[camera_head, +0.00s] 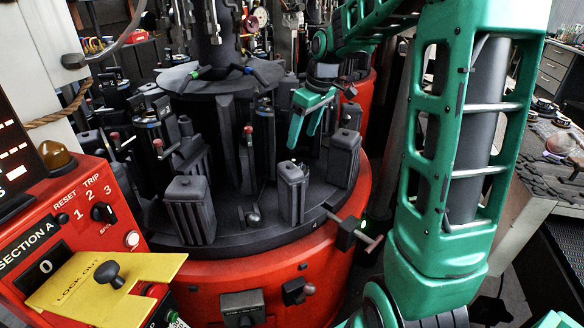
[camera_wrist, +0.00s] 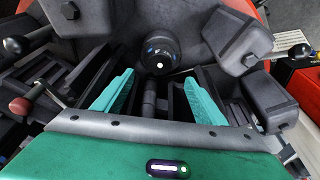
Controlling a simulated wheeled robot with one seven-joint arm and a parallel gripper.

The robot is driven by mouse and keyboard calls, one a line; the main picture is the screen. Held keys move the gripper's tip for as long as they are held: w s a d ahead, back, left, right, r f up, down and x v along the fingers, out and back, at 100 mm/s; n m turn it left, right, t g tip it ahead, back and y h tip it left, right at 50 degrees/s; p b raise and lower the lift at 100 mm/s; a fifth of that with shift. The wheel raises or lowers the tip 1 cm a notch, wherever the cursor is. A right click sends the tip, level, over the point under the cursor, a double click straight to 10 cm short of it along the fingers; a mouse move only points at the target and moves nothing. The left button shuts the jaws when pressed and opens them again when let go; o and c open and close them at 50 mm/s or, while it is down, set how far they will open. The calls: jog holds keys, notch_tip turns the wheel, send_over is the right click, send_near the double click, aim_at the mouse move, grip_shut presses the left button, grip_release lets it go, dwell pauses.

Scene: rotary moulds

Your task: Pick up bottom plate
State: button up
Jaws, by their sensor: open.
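My gripper (camera_head: 302,138) hangs over the right part of the round dark mould table (camera_head: 262,232), its two green fingers pointing down. In the wrist view my gripper (camera_wrist: 157,78) shows its fingers spread wide, with nothing held between them. A dark round piece (camera_wrist: 160,52) with blue marks and a bright centre lies just ahead of the fingertips, apart from them. I cannot tell for certain whether it is the bottom plate. Dark bars lie between the fingers, lower in that view.
Dark mould blocks stand around the table, including a block (camera_head: 190,208) at front left, one (camera_head: 292,188) at front centre and one (camera_head: 344,158) at right. Levers with red knobs (camera_head: 248,130) rise among them. A red control panel (camera_head: 75,235) is at left.

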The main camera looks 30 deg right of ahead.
aim_at(295, 161)
jog(key=x, duration=0.9)
jog(key=shift+w+a+f, duration=0.1)
jog(key=shift+w+f, duration=0.05)
jog(key=shift+f, duration=0.25)
jog(key=c, duration=1.4)
jog(key=shift+o, duration=0.2)
jog(key=shift+r, duration=0.1)
notch_tip(295, 161, up, 10)
